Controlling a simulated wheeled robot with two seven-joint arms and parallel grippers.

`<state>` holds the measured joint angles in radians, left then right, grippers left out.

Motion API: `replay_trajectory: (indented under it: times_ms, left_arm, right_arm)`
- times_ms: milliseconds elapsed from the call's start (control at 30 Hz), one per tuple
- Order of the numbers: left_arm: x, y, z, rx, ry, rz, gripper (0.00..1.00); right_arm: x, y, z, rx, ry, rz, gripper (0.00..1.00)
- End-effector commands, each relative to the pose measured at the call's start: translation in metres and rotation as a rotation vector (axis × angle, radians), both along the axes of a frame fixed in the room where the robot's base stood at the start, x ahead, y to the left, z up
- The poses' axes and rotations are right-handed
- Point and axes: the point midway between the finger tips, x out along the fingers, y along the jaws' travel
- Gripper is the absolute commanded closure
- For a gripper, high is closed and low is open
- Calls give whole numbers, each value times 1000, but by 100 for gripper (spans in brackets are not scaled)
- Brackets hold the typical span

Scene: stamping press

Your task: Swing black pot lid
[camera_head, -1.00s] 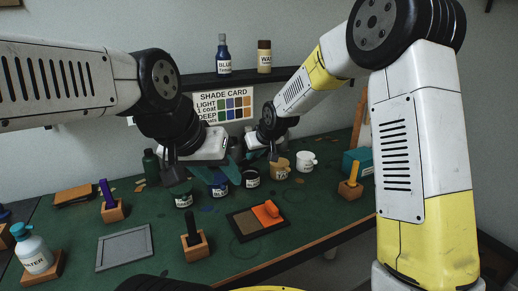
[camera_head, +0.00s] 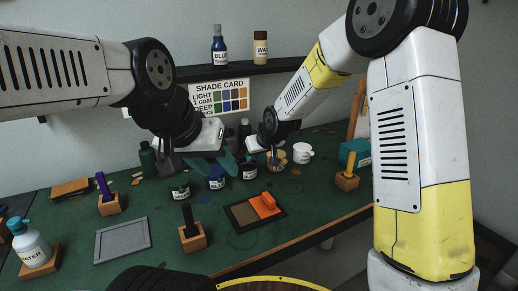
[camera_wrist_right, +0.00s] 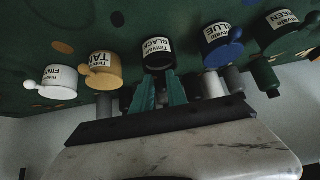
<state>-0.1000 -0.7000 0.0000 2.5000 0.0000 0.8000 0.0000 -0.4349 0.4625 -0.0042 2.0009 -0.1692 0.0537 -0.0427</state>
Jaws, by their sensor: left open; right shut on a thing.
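The black pot (camera_head: 249,172) stands in a row of pots on the green bench. In the right wrist view the black pot (camera_wrist_right: 158,56), labelled BLACK, is between and just beyond my right gripper's teal fingers (camera_wrist_right: 159,92). They are shut at its near edge, on the black pot lid as far as I can tell; the fingers hide the grip. In the head view my right wrist comes down in front of the tan pot (camera_head: 280,155), and its fingertips are hard to make out. My left gripper (camera_head: 222,168) is open and empty above the blue pot (camera_head: 216,182).
The green pot (camera_head: 180,191) and white pot (camera_head: 302,153) stand at the row's ends. A shelf (camera_head: 190,73) runs behind.

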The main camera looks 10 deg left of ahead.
Motion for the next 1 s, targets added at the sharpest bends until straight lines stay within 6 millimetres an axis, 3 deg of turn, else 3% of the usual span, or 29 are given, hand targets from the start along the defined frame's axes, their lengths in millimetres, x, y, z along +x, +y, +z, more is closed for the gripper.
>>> replay_trajectory:
  times_ms: [333,700,1000]
  left_arm:
    - [0,0,0,0,0,0,55]
    - [0,0,0,0,0,0,55]
    - [0,0,0,0,0,0,55]
  right_arm:
    - [-2,-2,-5,-3,5,0,100]
    - [-12,-9,-28,-3,4,-1,100]
    - [-11,-8,-28,-1,1,0,100]
